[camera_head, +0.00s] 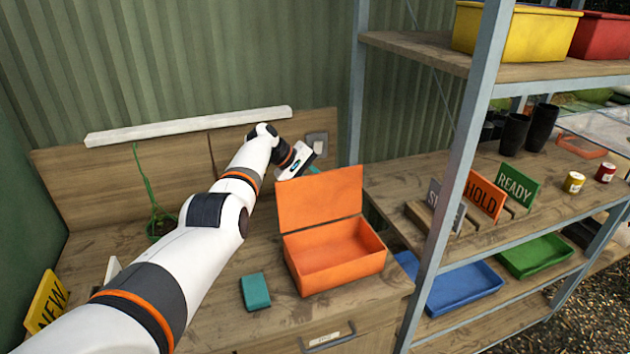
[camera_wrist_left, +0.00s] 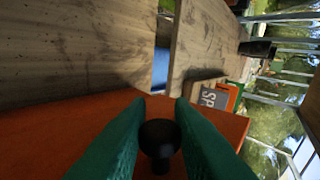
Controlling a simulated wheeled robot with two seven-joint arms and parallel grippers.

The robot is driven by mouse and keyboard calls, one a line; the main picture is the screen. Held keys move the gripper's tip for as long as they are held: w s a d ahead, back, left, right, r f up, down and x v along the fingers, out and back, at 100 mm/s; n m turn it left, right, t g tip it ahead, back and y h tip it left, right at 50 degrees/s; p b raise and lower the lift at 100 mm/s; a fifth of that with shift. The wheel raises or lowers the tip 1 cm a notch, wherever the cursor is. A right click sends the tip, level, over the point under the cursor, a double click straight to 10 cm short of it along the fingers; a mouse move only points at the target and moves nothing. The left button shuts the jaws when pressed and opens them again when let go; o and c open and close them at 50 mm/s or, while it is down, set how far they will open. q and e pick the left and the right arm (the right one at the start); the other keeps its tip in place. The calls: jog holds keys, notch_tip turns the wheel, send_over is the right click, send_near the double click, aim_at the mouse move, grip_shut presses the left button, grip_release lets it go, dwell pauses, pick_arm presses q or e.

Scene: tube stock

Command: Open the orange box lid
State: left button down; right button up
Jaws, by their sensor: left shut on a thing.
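The orange box (camera_head: 335,262) stands on the wooden bench, and its inside shows empty. Its orange lid (camera_head: 320,198) stands raised, near upright, along the back edge of the box. My left gripper (camera_head: 308,166) is at the top left behind the lid, and its fingertips are partly hidden there. In the left wrist view, its green fingers (camera_wrist_left: 160,104) are closed around a dark round knob (camera_wrist_left: 160,138) on the lid (camera_wrist_left: 50,130). My right gripper is in neither view.
A teal block (camera_head: 255,291) lies left of the box on the bench. A potted plant (camera_head: 160,226) stands behind my left arm. A metal shelf post (camera_head: 455,180) rises right of the box. A blue tray (camera_head: 462,287) sits on the shelf beyond it.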

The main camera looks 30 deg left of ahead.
pick_arm(q)
jog(key=shift+a+f, duration=0.1)
jog(key=shift+f, duration=0.05)
dwell(0.3)
jog(key=c, duration=1.3)
grip_release()
jog(key=shift+s+a+r, duration=0.15)
jog(key=shift+a+r, duration=0.05)
jog(key=shift+r, duration=0.25)
jog(key=v, duration=1.1)
